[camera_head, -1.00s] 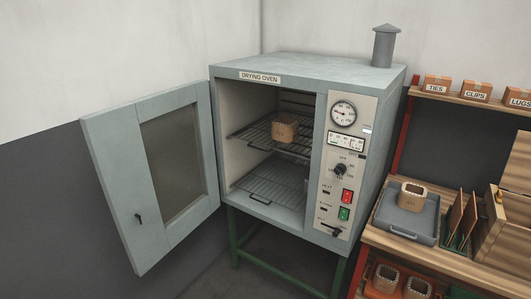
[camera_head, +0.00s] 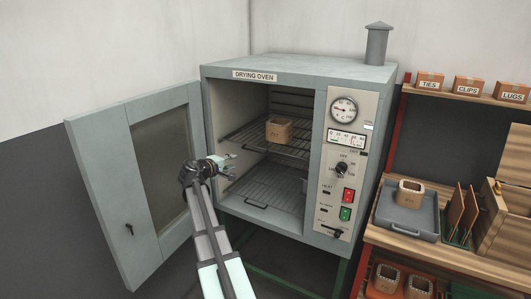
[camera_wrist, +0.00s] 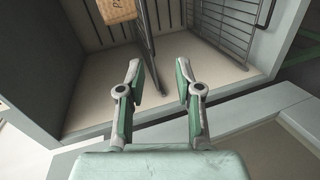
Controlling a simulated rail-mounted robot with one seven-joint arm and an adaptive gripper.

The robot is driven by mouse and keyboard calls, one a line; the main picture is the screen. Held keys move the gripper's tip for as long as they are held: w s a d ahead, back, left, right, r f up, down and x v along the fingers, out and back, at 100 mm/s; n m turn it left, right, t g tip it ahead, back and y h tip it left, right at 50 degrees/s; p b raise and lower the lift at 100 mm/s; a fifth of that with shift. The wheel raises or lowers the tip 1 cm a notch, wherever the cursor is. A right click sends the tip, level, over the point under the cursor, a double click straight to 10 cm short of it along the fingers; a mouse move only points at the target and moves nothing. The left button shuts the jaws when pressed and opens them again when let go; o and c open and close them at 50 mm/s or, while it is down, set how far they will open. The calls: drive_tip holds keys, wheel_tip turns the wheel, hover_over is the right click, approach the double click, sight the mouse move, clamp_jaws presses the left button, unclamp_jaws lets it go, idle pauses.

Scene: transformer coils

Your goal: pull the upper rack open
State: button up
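The upper rack (camera_head: 252,138) is a dark wire shelf inside the open drying oven (camera_head: 290,72), with a brown coil (camera_head: 279,130) sitting on it. In the wrist view the upper rack (camera_wrist: 146,48) shows nearly edge-on as a dark bar, with part of the coil (camera_wrist: 116,10) beside it at the top. My gripper (camera_head: 231,167) is at the left of the oven mouth, below the level of the upper rack. In the wrist view my gripper (camera_wrist: 158,74) has its fingers spread and nothing between them. The rack lies beyond the fingertips, apart from them.
The oven door (camera_head: 128,190) stands open to the left, close to my arm. The lower rack (camera_head: 275,190) with its front handle lies below. The control panel (camera_head: 342,165) is right of the opening. A wooden bench (camera_head: 400,250) with a grey tray (camera_head: 405,222) stands at the right.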

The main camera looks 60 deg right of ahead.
drive_tip(key=shift+n+h, duration=0.4)
drive_tip(key=shift+n, duration=0.2)
drive_tip(key=p+x, duration=0.1)
drive_tip(key=x, duration=0.5)
drive_tip(key=p+x, duration=0.1)
drive_tip(key=x, duration=0.5)
drive_tip(key=r+p+x, duration=0.1)
drive_tip(key=p+x, duration=0.1)
drive_tip(key=x, duration=0.4)
drive_tip(key=shift+w+r, duration=0.1)
drive_tip(key=shift+w, duration=0.15)
clamp_jaws()
